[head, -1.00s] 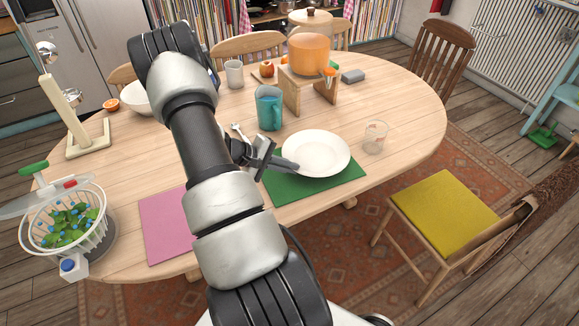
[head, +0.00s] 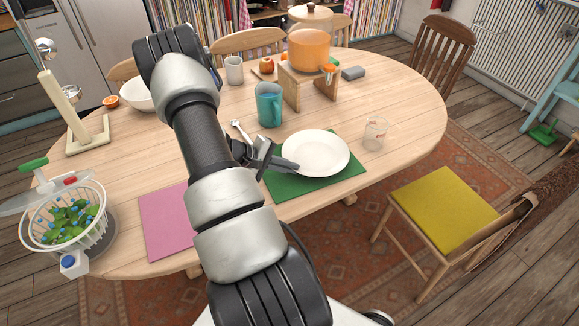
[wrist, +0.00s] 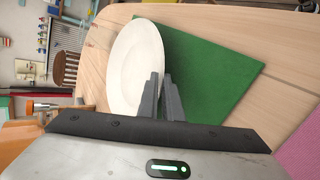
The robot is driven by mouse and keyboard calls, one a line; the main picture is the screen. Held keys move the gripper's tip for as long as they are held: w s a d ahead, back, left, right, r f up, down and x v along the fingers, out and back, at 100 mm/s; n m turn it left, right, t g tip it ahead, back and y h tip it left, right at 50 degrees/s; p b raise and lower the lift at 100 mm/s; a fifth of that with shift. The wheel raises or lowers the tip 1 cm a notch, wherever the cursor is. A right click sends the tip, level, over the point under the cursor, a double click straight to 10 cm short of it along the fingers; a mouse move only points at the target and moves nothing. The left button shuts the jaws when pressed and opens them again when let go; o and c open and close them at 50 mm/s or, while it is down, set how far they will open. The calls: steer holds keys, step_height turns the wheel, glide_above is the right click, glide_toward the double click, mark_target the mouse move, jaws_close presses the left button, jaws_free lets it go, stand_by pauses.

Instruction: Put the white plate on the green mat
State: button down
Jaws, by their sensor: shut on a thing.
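The white plate (head: 316,153) is over the green mat (head: 345,182) on the wooden table, face up and roughly level. In the wrist view the plate (wrist: 134,65) is at the left of the green mat (wrist: 215,80), and its rim reaches the fingers. My gripper (head: 287,165) is shut on the plate's left rim. In the wrist view my gripper (wrist: 160,95) shows two grey fingers close together at that rim. I cannot tell whether the plate touches the mat or is just above it.
A clear glass (head: 375,134) stands right of the plate. A pink mat (head: 163,222) lies left. An orange pot (head: 309,50) on a wooden stand is at the back.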

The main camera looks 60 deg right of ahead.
steer(key=shift+f, duration=0.1)
steer(key=c, duration=1.9)
jaws_free()
steer(key=shift+o, duration=0.2)
steer(key=shift+f, duration=0.1)
steer(key=shift+a, duration=0.1)
steer(key=p+v, duration=0.1)
steer(key=v, duration=1.6)
steer(key=shift+r+p, duration=0.3)
steer(key=shift+p, duration=0.05)
steer(key=shift+c, duration=0.2)
jaws_close()
